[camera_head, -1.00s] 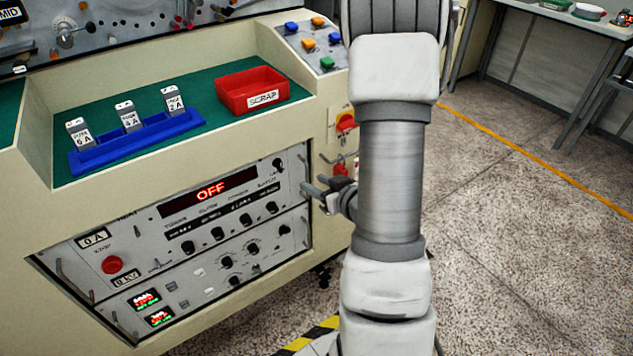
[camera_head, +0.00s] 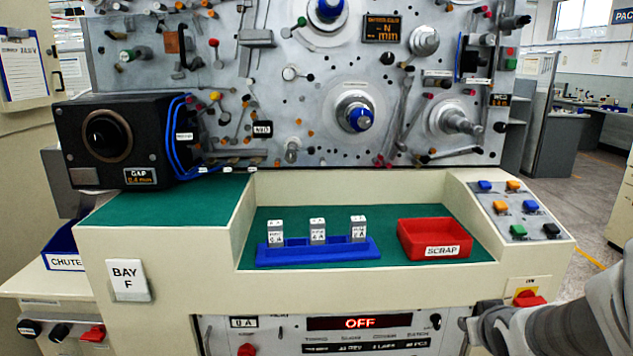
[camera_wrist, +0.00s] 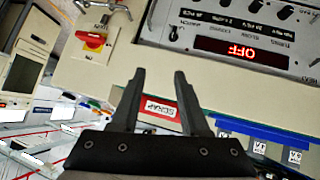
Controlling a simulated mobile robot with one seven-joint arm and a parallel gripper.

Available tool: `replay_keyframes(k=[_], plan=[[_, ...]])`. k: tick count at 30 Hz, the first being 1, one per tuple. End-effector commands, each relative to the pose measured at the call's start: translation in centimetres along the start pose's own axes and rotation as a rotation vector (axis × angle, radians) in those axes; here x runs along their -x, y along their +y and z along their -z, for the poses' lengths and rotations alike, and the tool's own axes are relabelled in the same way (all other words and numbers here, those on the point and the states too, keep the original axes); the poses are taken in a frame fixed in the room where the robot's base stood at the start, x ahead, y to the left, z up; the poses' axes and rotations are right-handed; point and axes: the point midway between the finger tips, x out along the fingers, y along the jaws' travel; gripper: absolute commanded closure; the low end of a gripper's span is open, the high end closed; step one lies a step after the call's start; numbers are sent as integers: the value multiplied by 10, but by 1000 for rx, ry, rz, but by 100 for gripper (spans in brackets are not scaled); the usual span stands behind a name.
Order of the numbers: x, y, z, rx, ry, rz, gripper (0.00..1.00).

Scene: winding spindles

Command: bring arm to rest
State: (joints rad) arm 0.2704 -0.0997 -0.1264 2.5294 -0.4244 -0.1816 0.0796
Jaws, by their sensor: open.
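My arm (camera_head: 590,315) reaches in at the lower right of the head view, beside the front of the winding machine. My gripper (camera_head: 475,322) shows there only in part, in front of the machine's panel and left of the red-and-yellow switch. In the wrist view my gripper (camera_wrist: 158,75) has its two dark fingers apart with nothing between them. The fingers point toward the cream machine front, near the panel whose red display (camera_wrist: 238,53) reads OFF. The fingers touch nothing that I can see.
On the green ledge stand a blue rack (camera_head: 318,252) with three labelled grey blocks and a red SCRAP tray (camera_head: 435,238). A button panel (camera_head: 518,211) and a rotary switch (camera_head: 528,297) lie close to my arm. Spindles (camera_head: 357,115) jut from the upright plate.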

Motion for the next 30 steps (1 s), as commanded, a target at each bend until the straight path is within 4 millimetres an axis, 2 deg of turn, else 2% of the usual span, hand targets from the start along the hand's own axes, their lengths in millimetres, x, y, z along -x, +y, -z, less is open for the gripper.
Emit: replay_keyframes(k=[3, 8, 12, 20, 21, 30], plan=[[35, -15, 9, -16, -50, 4, 55], [85, -42, 4, -39, -142, 43, 55], [130, -67, -8, -49, -221, 102, 55], [207, -108, -40, -30, -345, 235, 55], [218, -106, -31, -29, -357, 239, 55], [260, -90, 22, -31, -358, 233, 55]])
